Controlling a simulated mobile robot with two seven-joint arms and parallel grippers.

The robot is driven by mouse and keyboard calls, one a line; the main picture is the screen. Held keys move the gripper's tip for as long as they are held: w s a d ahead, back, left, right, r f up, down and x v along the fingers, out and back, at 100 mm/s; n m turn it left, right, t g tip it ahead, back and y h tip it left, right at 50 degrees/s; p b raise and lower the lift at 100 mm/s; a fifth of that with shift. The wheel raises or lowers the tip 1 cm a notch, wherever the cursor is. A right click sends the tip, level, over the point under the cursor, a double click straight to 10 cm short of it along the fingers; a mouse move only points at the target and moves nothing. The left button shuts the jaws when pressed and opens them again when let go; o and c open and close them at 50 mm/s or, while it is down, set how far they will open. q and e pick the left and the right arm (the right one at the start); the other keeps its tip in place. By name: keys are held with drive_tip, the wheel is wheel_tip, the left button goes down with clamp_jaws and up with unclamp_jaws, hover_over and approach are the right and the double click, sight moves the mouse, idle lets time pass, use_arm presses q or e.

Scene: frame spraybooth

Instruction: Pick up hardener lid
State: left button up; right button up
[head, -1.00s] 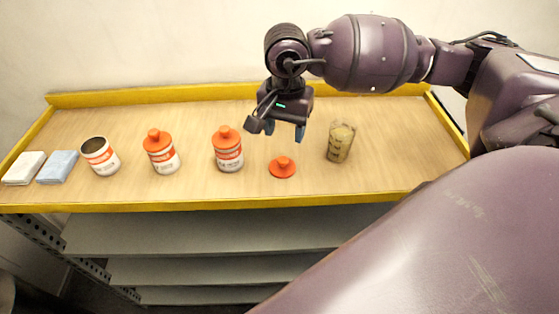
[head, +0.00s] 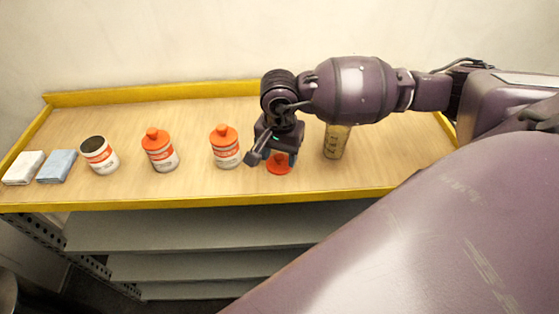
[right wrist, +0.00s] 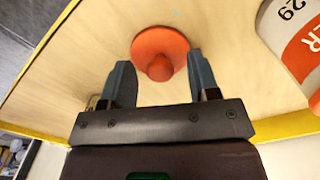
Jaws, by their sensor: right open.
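An orange lid (head: 279,169) with a raised round knob lies flat on the wooden shelf top, partly hidden by my right gripper. In the right wrist view the lid (right wrist: 157,42) lies just beyond the fingertips, its knob near the gap between them. My right gripper (head: 279,160) is open and empty, above the lid and pointing down; its two fingers (right wrist: 160,66) show apart in the right wrist view. I cannot tell whether they touch the lid. My left gripper is not in view.
Left of the lid stand two orange-capped white containers (head: 228,153) (head: 162,157) and an open can (head: 101,158). White (head: 24,168) and blue (head: 57,166) folded cloths lie at the far left. A yellow edge (head: 150,206) borders the shelf.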

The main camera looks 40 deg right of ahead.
clamp_jaws()
drive_tip(key=shift+r, duration=0.15)
